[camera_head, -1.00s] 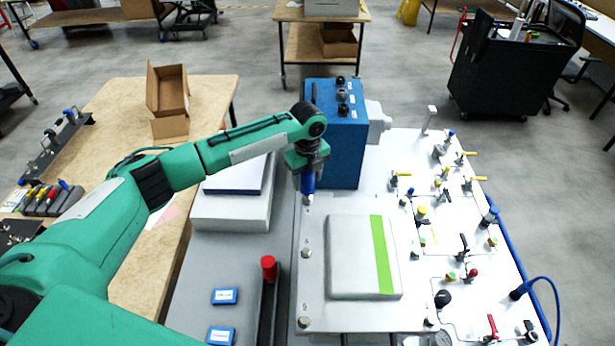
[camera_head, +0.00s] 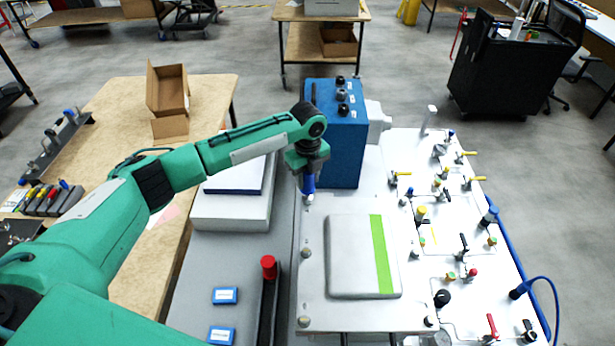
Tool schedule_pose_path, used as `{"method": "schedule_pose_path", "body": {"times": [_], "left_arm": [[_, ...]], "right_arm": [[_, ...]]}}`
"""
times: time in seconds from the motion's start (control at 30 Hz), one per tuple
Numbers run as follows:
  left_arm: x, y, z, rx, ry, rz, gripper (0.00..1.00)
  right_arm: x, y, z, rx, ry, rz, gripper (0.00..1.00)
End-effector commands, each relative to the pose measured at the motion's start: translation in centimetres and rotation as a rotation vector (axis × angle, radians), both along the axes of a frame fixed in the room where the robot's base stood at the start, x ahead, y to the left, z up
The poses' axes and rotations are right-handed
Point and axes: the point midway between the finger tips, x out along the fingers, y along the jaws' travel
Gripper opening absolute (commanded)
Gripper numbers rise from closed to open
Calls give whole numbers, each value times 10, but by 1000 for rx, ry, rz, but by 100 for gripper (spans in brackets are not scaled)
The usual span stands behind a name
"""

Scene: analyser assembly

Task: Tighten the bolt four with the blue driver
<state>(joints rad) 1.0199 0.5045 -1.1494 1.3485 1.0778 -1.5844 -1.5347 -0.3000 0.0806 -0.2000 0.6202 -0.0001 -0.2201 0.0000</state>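My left gripper (camera_head: 308,168) points down and is shut on the blue driver (camera_head: 308,184). The driver's tip is at the far left corner of the grey plate (camera_head: 313,275), by a bolt there that the tip hides. Other bolts show on the plate: one midway along the left edge (camera_head: 306,253), one at the near left corner (camera_head: 304,321) and one at the near right corner (camera_head: 429,320). Which bolt is number four cannot be read. My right gripper is not in view.
A blue box (camera_head: 345,150) stands just behind the driver. A grey cover with a green stripe (camera_head: 350,255) lies on the plate. A white panel with valves (camera_head: 455,230) is to the right. A red-topped post (camera_head: 268,267) stands on the left.

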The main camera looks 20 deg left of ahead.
Motion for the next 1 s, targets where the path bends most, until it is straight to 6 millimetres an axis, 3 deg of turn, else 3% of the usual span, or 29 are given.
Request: {"method": "schedule_pose_path", "body": {"times": [1.0], "left_arm": [[1,0,46,0,-1,0,0]], "right_arm": [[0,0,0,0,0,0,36]]}}
